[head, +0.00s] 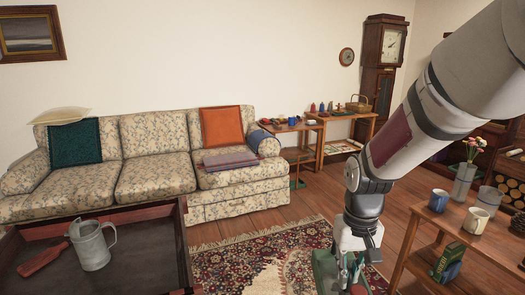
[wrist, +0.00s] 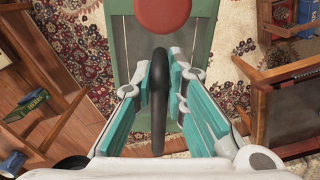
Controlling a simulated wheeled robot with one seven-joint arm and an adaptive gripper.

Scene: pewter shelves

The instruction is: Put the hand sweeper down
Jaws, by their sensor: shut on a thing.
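The hand sweeper (wrist: 121,43) appears in the wrist view as a green body with a dark upright handle (wrist: 159,95) and a red round part (wrist: 162,12) at the top edge. My gripper (wrist: 161,70) is shut on the handle, with teal-padded fingers on both sides of it. In the head view my gripper (head: 356,268) hangs low at the bottom edge, and a green part of the sweeper (head: 325,272) shows beside it. The sweeper's lower end is cut off there. Whether it touches the floor I cannot tell.
A patterned rug (head: 265,262) lies on the wooden floor. A dark tray table (head: 150,250) with a metal jug (head: 92,245) is at left. A floral sofa (head: 150,165) stands behind.

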